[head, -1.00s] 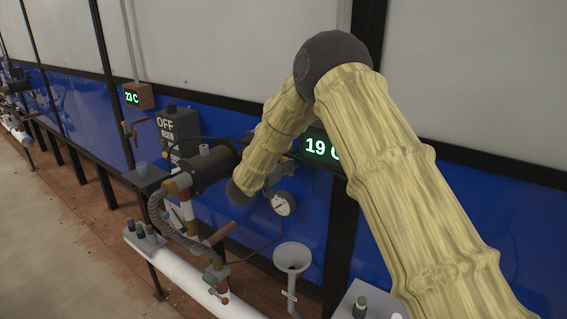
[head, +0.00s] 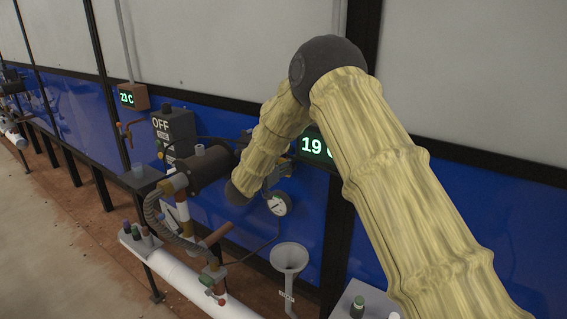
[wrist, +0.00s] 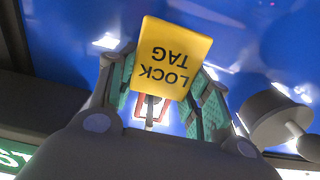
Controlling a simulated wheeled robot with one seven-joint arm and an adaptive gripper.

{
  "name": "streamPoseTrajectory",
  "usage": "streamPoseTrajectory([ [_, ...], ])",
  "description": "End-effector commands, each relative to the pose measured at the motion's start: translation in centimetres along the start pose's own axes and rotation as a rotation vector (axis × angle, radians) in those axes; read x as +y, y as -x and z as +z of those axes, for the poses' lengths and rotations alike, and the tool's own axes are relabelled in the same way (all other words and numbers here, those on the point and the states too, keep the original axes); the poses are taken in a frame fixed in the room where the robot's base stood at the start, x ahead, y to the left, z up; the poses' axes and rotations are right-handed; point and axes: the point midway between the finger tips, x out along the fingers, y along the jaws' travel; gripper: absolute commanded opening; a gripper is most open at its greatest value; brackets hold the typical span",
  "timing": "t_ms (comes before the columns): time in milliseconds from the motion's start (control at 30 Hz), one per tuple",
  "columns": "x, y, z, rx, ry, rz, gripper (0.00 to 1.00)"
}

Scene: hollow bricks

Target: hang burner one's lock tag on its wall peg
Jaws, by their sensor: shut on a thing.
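The yellow lock tag (wrist: 176,50) is in the wrist view, with its dark lettering upside down. My gripper (wrist: 162,92) is shut on it, with one green-padded finger on each side. The tag's face is toward the wrist camera, in front of the blue wall. Below the tag, between the fingers, a small red-edged pale shape with a dark bar (wrist: 151,108) shows; I cannot tell whether it is part of the tag or the wall peg's marking. In the head view my arm hides the gripper and tag, and I cannot make out the wall peg.
A dark burner body (head: 208,168) and a dial gauge (head: 278,204) stand near my arm's lower end. A 19 C display (head: 318,146) is partly behind my arm. A grey OFF box (head: 173,132) and a funnel (head: 289,258) are nearby. A grey round part (wrist: 272,118) sits right of the gripper.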

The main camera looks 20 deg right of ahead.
Motion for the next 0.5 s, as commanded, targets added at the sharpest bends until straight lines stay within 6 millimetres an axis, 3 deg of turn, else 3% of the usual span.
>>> streamPoseTrajectory([
  [67,0.00,0.00,-0.02,0.000,0.000,0.000,0.25],
  [100,0.00,0.00,-0.02,0.000,0.000,0.000,0.54],
  [200,0.00,0.00,-0.02,0.000,0.000,0.000,0.72],
  [500,0.00,0.01,-0.01,0.000,0.000,0.000,0.73],
])
